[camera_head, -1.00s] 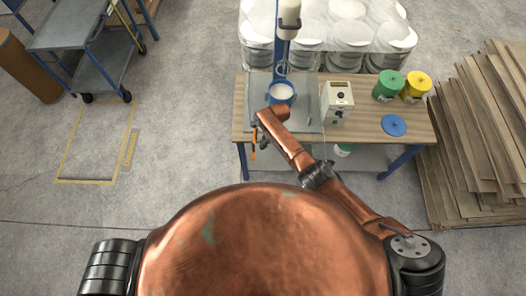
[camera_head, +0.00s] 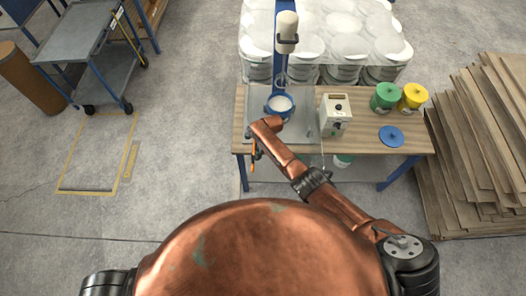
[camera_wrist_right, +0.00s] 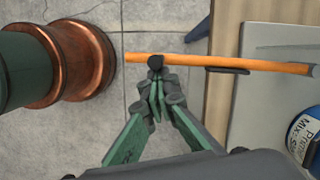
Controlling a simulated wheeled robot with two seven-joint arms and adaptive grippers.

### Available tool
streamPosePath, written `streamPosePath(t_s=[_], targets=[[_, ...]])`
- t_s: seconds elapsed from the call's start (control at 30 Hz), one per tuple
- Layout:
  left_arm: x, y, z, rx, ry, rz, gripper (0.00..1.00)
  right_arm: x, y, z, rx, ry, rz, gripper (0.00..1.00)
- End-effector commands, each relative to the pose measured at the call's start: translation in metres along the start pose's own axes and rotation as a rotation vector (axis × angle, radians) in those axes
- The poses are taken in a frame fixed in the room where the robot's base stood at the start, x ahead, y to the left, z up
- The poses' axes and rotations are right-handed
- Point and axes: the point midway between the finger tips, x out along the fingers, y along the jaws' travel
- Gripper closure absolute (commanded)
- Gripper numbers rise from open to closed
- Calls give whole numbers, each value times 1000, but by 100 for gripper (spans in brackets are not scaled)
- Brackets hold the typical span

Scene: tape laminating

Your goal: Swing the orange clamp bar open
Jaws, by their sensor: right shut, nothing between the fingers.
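The orange clamp bar (camera_wrist_right: 200,61) runs across the upper part of the right wrist view, from past the bench edge at left to over a grey plate at right. In the head view only a short orange piece of the clamp bar (camera_head: 253,158) shows, at the bench's front left; my right arm hides the rest. My right gripper (camera_wrist_right: 156,68) is shut and empty. Its fingertips are at the bar near its outer end; I cannot tell whether they touch it. In the head view the right gripper (camera_head: 249,136) is small and dark. My left gripper is not in view.
A wooden bench (camera_head: 370,138) carries a grey plate (camera_head: 310,100), a blue-rimmed pot (camera_head: 280,106), a control box (camera_head: 335,114), a green tub (camera_head: 385,97), a yellow tub (camera_head: 412,97) and a blue disc (camera_head: 391,136). Clear floor lies left of the bench.

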Motion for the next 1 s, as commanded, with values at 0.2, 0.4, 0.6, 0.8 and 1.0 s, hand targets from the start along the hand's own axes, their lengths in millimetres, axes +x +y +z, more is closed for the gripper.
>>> streamPosePath(t_s=[0.2,0.4,0.6,0.8,1.0], targets=[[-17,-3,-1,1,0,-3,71,-12,7,-40,10,3,1,100],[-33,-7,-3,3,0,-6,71,-57,6,-37,3,2,-5,100],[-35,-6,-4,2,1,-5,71,-90,7,-37,1,4,-3,100],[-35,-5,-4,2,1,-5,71,-107,7,-38,1,6,-1,100],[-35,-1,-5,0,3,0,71,-109,8,-38,2,7,0,100]])
